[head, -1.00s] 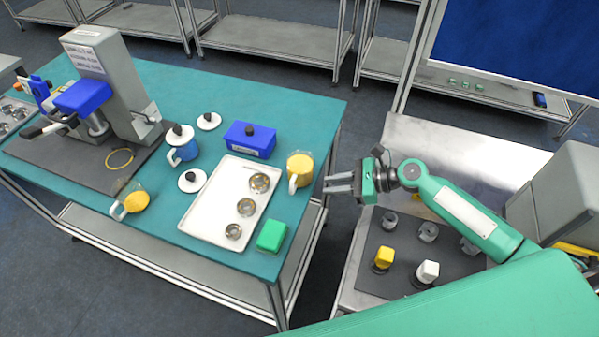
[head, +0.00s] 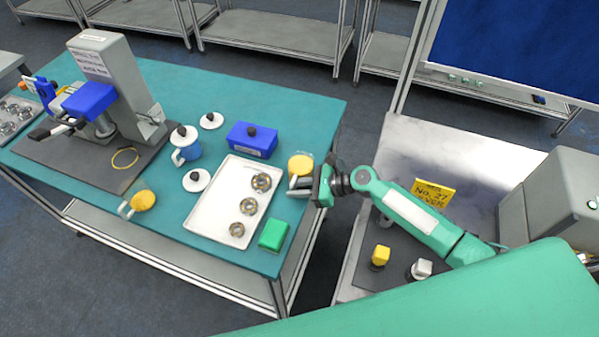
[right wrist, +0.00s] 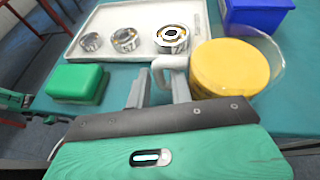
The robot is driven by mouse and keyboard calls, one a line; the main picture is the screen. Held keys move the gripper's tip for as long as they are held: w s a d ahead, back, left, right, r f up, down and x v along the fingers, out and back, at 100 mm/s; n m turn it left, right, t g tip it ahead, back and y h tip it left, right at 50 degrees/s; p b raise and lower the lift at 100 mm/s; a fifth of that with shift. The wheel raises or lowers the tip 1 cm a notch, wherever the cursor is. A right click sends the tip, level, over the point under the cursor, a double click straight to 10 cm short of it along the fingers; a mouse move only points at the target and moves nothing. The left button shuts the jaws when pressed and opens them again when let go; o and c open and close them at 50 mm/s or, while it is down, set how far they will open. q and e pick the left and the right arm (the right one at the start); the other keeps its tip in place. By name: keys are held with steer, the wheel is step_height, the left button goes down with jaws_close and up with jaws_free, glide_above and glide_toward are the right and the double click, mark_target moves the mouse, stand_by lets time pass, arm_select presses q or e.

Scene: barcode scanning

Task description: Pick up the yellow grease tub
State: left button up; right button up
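A clear mug-like tub filled with yellow grease (head: 300,166) stands upright at the right edge of the teal table; it fills the upper right of the right wrist view (right wrist: 232,68). Its pale handle (right wrist: 170,63) faces my gripper. My right gripper (head: 302,186) is at the handle side of this tub. In the right wrist view its two fingers (right wrist: 160,88) are apart, close to the handle; whether they touch it I cannot tell. A second clear tub with yellow contents (head: 143,200) stands farther left on the table. My left gripper is not in view.
A white tray (head: 209,208) with several metal rings lies left of the near tub. A green box (head: 273,235) and a blue box (head: 251,140) stand close by. A press (head: 122,80) stands at the far left. A metal bench (head: 455,158) is to the right.

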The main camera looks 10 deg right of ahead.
jaws_close()
steer(key=shift+r, duration=0.1)
